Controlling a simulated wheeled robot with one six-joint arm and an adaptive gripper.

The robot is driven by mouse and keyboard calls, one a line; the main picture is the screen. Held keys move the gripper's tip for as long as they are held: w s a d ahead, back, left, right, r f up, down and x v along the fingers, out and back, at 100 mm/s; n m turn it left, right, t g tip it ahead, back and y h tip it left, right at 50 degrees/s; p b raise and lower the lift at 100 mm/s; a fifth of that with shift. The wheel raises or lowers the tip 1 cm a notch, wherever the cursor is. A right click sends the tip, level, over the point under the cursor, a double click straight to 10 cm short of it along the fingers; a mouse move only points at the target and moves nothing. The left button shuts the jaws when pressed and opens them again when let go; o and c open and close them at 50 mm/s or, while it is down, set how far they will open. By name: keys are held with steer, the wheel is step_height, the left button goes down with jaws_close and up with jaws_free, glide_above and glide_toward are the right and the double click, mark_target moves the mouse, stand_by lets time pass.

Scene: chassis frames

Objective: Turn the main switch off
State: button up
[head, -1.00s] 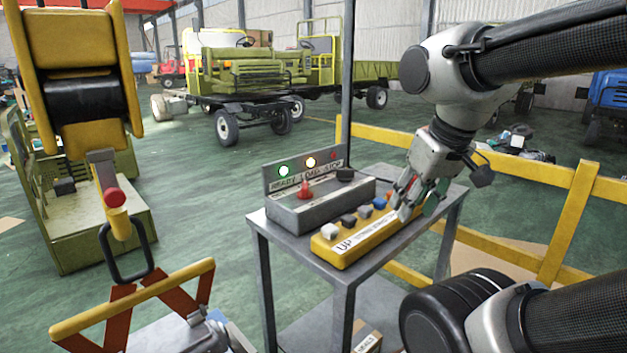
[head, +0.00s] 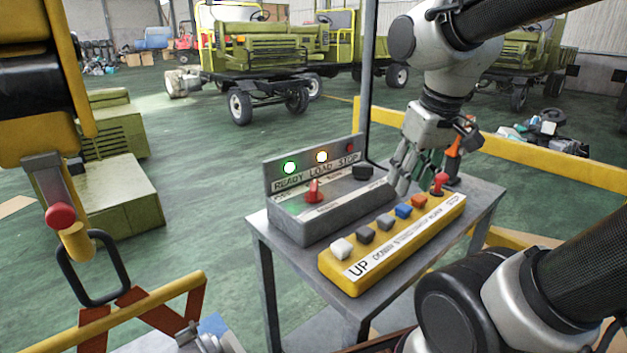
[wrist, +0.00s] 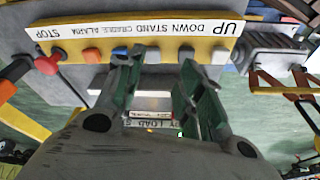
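A grey control box (head: 330,215) stands on the metal table. It carries a red toggle lever (head: 314,192) and a black knob (head: 363,172); I cannot read which is labelled main switch. On its back plate the green lamp (head: 289,168) and yellow lamp (head: 322,157) are lit; the red lamp (head: 350,147) looks dim. My gripper (head: 402,182) is open and empty, fingers pointing down, right of the black knob and behind the yellow button panel (head: 345,280). In the wrist view the green-padded fingers (wrist: 162,65) are apart, with the box's lettering partly visible between them.
The yellow panel has several buttons and a red knob (head: 439,183) at its far end. An orange-handled device (head: 454,145) stands close right of my gripper. A yellow railing (head: 530,160) runs behind the table (head: 480,212). Yellow machinery (head: 40,100) is at left.

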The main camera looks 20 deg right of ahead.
steer(key=w+a+f+g, duration=0.2)
steer(key=w+a, duration=0.6)
steer(key=w, duration=0.4)
steer(key=m, duration=0.4)
glide_above(314, 184)
steer(key=shift+s+g, duration=0.4)
steer(key=shift+w+a+r+m, duration=0.15)
steer(key=shift+w+m, duration=0.1)
steer(key=shift+m, duration=0.35)
step_height(314, 184, down, 8)
steer(key=shift+r, duration=0.2)
jaws_close()
